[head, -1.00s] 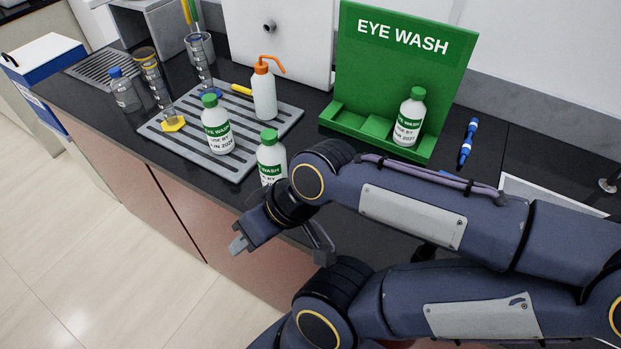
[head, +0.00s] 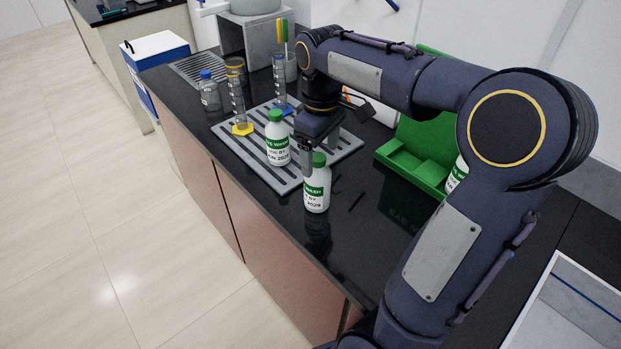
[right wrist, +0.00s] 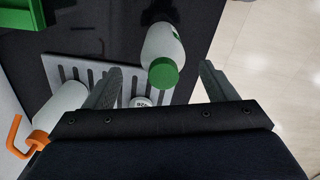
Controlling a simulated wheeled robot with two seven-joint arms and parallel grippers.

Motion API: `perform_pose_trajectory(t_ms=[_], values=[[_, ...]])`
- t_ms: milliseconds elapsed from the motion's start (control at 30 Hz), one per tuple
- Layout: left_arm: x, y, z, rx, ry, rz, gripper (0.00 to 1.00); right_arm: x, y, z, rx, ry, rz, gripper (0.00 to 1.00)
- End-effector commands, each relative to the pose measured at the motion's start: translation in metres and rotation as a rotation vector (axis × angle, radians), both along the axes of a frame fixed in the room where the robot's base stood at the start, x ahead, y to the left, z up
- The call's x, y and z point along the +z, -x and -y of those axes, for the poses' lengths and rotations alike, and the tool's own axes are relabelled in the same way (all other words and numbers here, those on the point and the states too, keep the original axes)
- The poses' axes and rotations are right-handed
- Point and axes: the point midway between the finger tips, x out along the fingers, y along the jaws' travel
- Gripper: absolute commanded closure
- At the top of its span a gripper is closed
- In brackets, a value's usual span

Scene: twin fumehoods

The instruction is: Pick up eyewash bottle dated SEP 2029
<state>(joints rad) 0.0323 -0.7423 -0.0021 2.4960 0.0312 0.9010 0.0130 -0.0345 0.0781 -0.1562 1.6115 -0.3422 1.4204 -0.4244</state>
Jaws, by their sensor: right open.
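A white eyewash bottle with a green cap (head: 317,192) stands upright on the black counter near its front edge; its label ends in 2029, but I cannot read the month. A second eyewash bottle (head: 277,145) stands on the grey slotted tray, its month unclear. A third (head: 456,175) is mostly hidden behind my right arm at the green eye wash holder (head: 414,165). My right gripper (head: 311,164) is open, pointing down by the front bottle's cap. In the right wrist view the green cap (right wrist: 163,72) lies between the spread fingers (right wrist: 160,69). My left gripper is not in view.
The slotted tray (head: 342,153) also holds cylinders with yellow bases (head: 242,128). A blue-capped bottle (head: 209,95) stands left of it. An orange-nozzled wash bottle (right wrist: 57,112) shows in the right wrist view. The counter (head: 350,225) right of the front bottle is clear.

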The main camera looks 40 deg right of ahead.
Motion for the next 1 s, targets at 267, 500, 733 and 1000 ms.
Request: perform_pose_trajectory(t_ms=[267,500,733,1000], values=[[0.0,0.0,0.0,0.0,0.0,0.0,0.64,-0.035,-0.003,-0.003,-0.001,-0.002,-0.004,0.22],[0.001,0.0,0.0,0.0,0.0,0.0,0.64,-0.066,-0.005,-0.005,-0.002,-0.002,0.0,0.22],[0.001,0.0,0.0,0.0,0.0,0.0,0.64,-0.068,-0.006,-0.005,-0.003,-0.003,0.002,0.22],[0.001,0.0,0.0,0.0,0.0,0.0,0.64,-0.068,-0.006,-0.005,-0.003,-0.003,0.002,0.52]])
